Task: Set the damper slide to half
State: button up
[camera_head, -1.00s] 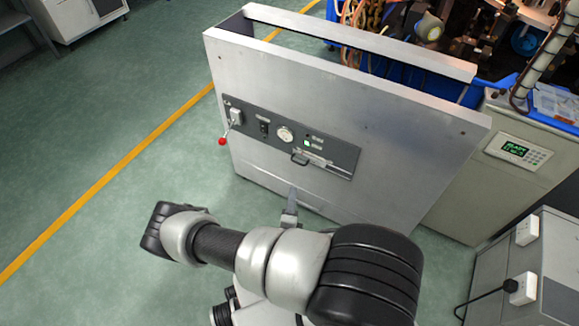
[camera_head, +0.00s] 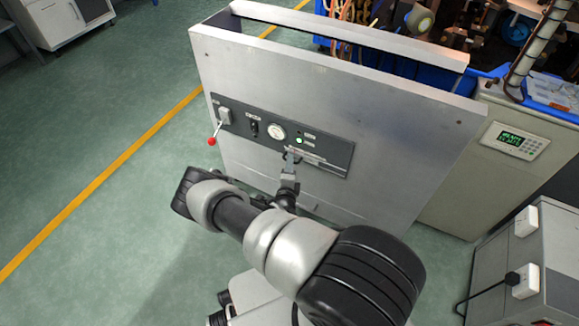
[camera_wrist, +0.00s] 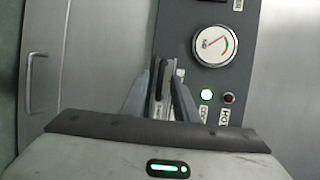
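The damper slide shows in the wrist view as a dark upright handle (camera_wrist: 161,76) over a narrow slot, on the dark control panel (camera_head: 230,128). In the head view my gripper covers the handle, at the left end of the slot (camera_head: 322,164). My gripper (camera_head: 289,160) is at the panel front. In the wrist view its fingers (camera_wrist: 165,88) stand on both sides of the handle, apart from each other. The gripper looks open; whether a finger touches the handle is not clear.
A round gauge (camera_wrist: 214,46), a lit green lamp (camera_wrist: 206,95) and a dark red lamp (camera_wrist: 229,98) sit close to the fingers. A red-knobbed lever (camera_head: 212,141) juts from the panel's left end. A grey cabinet (camera_head: 515,268) stands at the right.

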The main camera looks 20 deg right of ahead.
jog(key=shift+w+d, duration=0.15)
jog(key=shift+w, duration=0.15)
grip_shut()
dwell(1.3)
